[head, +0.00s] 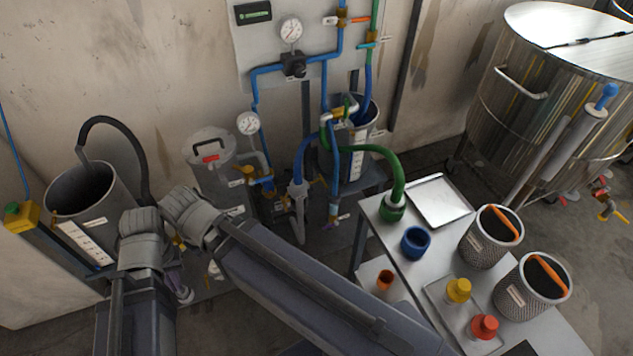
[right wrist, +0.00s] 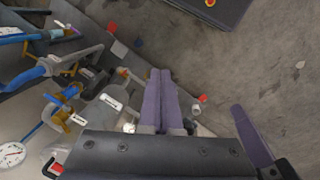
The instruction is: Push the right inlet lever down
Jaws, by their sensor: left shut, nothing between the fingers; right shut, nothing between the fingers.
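Labels are too small to read, so I cannot tell which lever is the right inlet one. On the wall panel are a valve with an orange lever (head: 357,19) and one with a teal lever (head: 368,45). Lower valves with yellow bodies and blue parts sit beside the grey lidded vessel (head: 212,178); a blue and yellow valve (right wrist: 64,95) shows left in the right wrist view. My left gripper (head: 184,294) is shut, low in front of the vessel, mostly behind my arms. My right gripper (right wrist: 160,75) is shut and empty, apart from the valves; in the head view my arm hides it.
An open grey bucket (head: 85,190) with a black hose stands left. A metal table (head: 385,232) with a blue cup (head: 415,242), caps and two mesh baskets stands right. A large steel tank (head: 530,100) is behind it. Green and blue hoses fill the middle.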

